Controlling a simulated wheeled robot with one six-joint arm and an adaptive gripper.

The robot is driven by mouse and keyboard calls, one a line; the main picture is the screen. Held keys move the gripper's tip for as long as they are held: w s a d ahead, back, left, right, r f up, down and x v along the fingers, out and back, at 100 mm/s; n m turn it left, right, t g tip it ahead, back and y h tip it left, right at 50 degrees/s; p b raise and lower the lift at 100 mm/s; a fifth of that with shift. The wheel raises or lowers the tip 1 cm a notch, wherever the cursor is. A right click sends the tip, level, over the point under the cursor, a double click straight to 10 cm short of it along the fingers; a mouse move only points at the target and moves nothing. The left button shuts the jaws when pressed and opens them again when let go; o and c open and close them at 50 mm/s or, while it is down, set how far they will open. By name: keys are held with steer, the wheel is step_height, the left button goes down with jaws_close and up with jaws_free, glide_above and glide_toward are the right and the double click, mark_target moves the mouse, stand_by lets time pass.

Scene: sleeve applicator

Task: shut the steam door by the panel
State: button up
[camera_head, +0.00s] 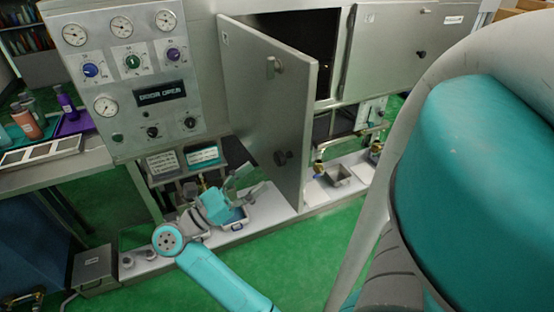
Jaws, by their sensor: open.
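The steam door (262,115) beside the control panel is a grey metal slab. It stands swung out from the cabinet, its left edge at the cabinet front and its free right edge toward me. The control panel (135,75) has gauges, knobs and a display (160,92) reading "DOOR OPEN". My gripper (247,183) is open, low and left of the door, apart from it in the picture. Its fingers are small and partly unclear.
A second door (385,50) at right is closed. A low ledge (270,208) below carries small trays and fittings. A side table (75,160) with bottles stands at left. The green floor (300,250) in front is clear. My arm blocks the right side.

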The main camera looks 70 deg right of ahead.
mark_target(276, 161)
steer(key=x, duration=0.8)
steer(key=shift+s+d, duration=0.1)
jaws_close()
